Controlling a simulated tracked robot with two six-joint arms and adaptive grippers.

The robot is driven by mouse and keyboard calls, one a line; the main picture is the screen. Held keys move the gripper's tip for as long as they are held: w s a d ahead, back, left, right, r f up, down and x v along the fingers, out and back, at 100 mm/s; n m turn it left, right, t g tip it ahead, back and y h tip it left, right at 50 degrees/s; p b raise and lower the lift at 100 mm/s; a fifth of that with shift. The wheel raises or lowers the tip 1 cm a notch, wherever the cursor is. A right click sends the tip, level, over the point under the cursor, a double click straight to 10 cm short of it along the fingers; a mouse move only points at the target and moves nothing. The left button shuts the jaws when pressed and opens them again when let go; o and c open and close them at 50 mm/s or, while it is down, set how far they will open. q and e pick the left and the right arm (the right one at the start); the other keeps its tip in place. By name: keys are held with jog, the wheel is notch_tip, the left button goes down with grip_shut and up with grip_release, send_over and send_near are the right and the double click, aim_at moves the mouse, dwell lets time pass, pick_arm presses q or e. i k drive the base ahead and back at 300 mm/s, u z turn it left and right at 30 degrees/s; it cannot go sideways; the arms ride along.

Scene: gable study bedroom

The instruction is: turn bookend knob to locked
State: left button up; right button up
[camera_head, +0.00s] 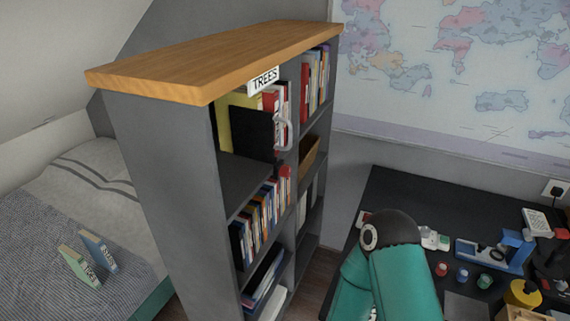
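A black upright plate (246,131), which looks like the bookend, stands in the top left compartment of the grey bookcase (160,165), beside red and white books (271,101). A pale grey curved piece (287,132) shows at its right, in front of the books. A small dark part (279,163) sits low at the plate's right edge; I cannot tell if it is the knob, and no lock marking is readable. Only a teal link and dark joint of one of my arms show at the lower right, apart from the bookcase. Neither gripper is in view.
A "TREES" label (264,79) hangs at the wooden top's edge (215,58). A black desk (399,190) at right holds small jars and a blue device (493,252). A bed (84,205) with two books lies left. The shelf floor (244,182) before the plate is clear.

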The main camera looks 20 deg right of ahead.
aim_at(285, 171)
jog(key=u, duration=1.4)
jog(key=i, duration=0.15)
jog(key=z, duration=3.3)
jog(key=k, duration=0.95)
jog(key=u, duration=0.8)
jog(key=i, duration=0.8)
jog(key=u, duration=0.1)
